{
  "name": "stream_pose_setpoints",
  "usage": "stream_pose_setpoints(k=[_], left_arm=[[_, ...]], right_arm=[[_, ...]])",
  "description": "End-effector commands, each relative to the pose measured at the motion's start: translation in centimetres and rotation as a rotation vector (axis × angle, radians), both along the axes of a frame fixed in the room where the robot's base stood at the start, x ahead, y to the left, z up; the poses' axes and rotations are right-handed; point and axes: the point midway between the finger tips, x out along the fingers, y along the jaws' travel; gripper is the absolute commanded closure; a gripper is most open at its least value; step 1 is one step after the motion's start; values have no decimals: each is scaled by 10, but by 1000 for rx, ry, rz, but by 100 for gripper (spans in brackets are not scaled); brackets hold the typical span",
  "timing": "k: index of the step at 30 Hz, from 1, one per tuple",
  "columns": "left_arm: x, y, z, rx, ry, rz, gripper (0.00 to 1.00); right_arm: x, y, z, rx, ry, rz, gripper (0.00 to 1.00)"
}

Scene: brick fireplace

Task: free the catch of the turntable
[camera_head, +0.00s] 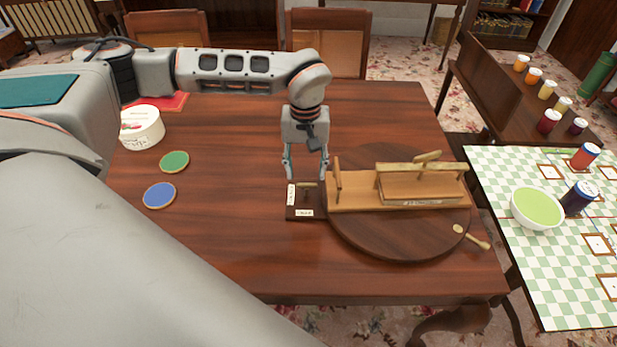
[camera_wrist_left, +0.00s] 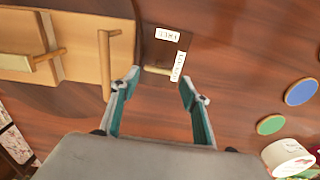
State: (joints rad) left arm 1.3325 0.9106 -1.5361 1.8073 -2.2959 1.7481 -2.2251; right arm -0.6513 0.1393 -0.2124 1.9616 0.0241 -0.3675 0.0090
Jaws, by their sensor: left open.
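The round dark wooden turntable (camera_head: 385,243) lies on the table and carries a pale wooden stand. At its left edge is the catch, a dark block (camera_head: 296,214) with two white labels and a small pale lever (camera_head: 308,184). In the left wrist view the lever (camera_wrist_left: 157,71) lies between my fingertips as seen from above; I cannot tell whether either finger touches it. One label (camera_wrist_left: 167,36) appears to read FREE; the other (camera_wrist_left: 178,66) is hard to read. My left gripper (camera_head: 306,173) is open and empty, pointing down over the lever. My right gripper is not in view.
The pale stand's upright (camera_head: 338,180) is close right of my gripper. A peg handle (camera_head: 478,238) sticks out at the turntable's right. Green (camera_head: 174,162) and blue (camera_head: 159,195) discs and a white tub (camera_head: 141,128) lie left. The table front is clear.

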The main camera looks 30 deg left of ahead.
Motion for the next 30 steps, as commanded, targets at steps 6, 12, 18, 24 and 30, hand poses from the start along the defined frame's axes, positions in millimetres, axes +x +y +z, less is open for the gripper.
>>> stream_pose_setpoints(k=[6, 12, 18, 24, 30], left_arm=[[0, -1, -31, -1, 2, -1, 54], [0, -1, -42, -2, 1, 0, 54], [0, -1, -42, -2, 0, 0, 54], [0, -1, -42, -2, 0, 0, 83], [0, -1, -42, -1, 0, 7, 83]], right_arm=[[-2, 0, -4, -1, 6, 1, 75], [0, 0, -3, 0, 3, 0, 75], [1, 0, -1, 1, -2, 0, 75], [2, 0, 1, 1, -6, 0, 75], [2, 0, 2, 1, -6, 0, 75]])
